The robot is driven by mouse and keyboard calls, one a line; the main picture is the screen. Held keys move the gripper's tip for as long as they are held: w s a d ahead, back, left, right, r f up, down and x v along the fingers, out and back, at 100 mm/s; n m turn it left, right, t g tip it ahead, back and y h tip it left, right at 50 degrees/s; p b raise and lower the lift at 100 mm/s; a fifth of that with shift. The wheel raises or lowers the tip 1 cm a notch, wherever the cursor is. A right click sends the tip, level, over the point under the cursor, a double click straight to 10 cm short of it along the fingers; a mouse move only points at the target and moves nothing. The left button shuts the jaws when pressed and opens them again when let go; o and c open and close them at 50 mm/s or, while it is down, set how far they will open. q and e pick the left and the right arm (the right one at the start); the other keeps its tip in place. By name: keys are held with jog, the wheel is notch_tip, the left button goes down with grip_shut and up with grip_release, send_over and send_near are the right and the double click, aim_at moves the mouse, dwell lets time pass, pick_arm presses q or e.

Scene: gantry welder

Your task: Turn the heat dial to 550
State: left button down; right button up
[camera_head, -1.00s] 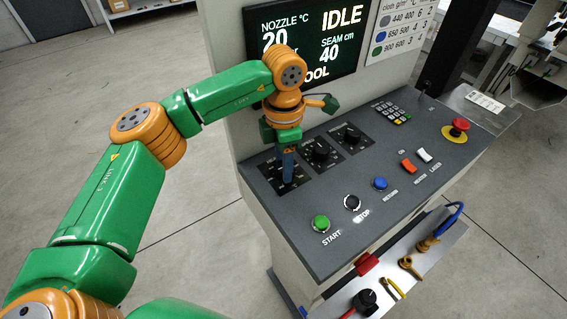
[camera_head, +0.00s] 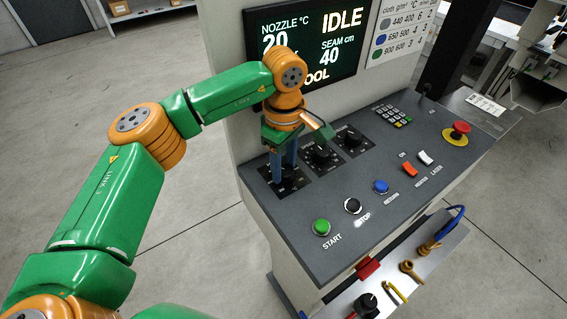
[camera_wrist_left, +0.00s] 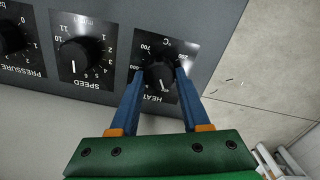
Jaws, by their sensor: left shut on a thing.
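The heat dial (camera_wrist_left: 161,76) is a black knob on a dark plate marked HEAT and °C in the left wrist view. A white pointer mark shows on its lower side, towards the HEAT lettering; the exact value it points at is not readable. My left gripper (camera_wrist_left: 157,72) has its two blue fingers on opposite sides of the knob, shut on it. In the head view my left gripper (camera_head: 284,180) points down at the leftmost dial plate (camera_head: 299,182), and its fingers hide most of the knob. My right gripper is in neither view.
The speed dial (camera_head: 320,154) and pressure dial (camera_head: 351,137) stand close beside it. The display (camera_head: 305,45) reads IDLE, nozzle 20, seam 40. The start button (camera_head: 321,227), stop button (camera_head: 352,205) and red emergency button (camera_head: 460,128) sit on the same panel.

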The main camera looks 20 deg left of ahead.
pick_arm(q)
jog(key=m, duration=0.8)
jog(key=shift+w+d, duration=0.1)
jog(key=m, duration=0.4)
jog(key=shift+m, duration=0.3)
jog(key=shift+m+p, duration=0.3)
jog(key=shift+m, duration=1.6)
jog(key=shift+c, duration=1.9)
grip_release()
